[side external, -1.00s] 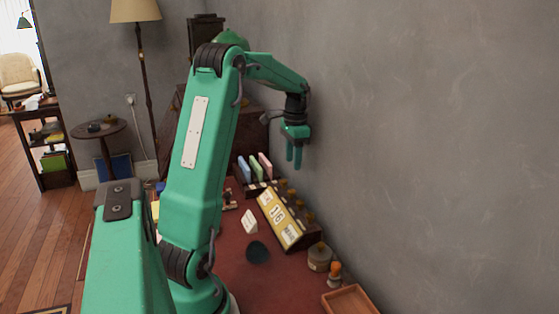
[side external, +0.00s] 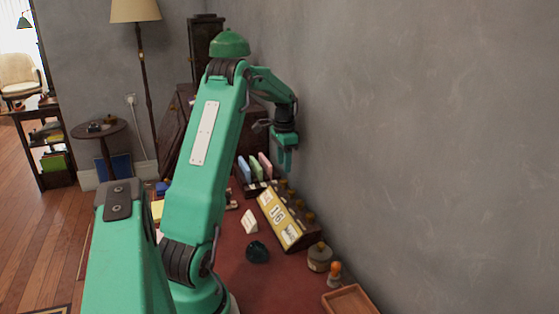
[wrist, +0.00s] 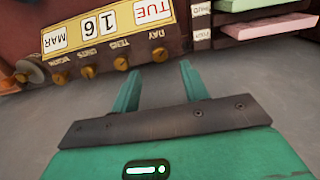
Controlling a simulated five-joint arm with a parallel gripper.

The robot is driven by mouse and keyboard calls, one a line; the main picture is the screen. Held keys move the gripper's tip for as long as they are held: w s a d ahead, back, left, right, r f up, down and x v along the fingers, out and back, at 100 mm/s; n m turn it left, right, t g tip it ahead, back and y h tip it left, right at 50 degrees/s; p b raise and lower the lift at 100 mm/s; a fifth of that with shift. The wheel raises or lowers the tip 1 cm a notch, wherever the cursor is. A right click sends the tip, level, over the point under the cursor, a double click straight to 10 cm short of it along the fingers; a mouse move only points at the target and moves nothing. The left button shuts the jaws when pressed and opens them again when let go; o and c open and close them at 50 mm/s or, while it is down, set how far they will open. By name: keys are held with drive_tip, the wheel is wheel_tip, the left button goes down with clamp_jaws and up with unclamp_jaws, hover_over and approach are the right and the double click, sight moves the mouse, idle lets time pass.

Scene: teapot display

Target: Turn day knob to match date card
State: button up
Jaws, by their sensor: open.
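The yellow-fronted calendar (side external: 278,215) stands on the red desk near the wall, with brass knobs along its back edge. In the wrist view the calendar (wrist: 116,24) appears upside down and reads TUE, 16, MAR. The day knob (wrist: 159,54), labelled DAY, is below the TUE window. A small white card (side external: 249,221) stands in front of the calendar; its writing is too small to read. My gripper (side external: 285,173) is open and empty, pointing down above the far end of the calendar. In the wrist view my gripper's fingertips (wrist: 159,68) appear on either side of the day knob, apart from it.
Blue, green and pink books (side external: 254,168) stand in a holder just beyond the calendar. A lidded pot (side external: 319,257), an orange-topped bottle (side external: 335,274) and a wooden tray (side external: 350,300) are at the near end. A dark round object (side external: 257,252) sits on the desk. The grey wall is close.

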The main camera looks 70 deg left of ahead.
sight(284, 180)
drive_tip(key=shift+f, duration=3.05)
clamp_jaws()
drive_tip(key=shift+m, duration=0.5)
drive_tip(key=m, duration=0.3)
drive_tip(key=shift+r+m, duration=0.1)
drive_tip(key=shift+m, duration=1.7)
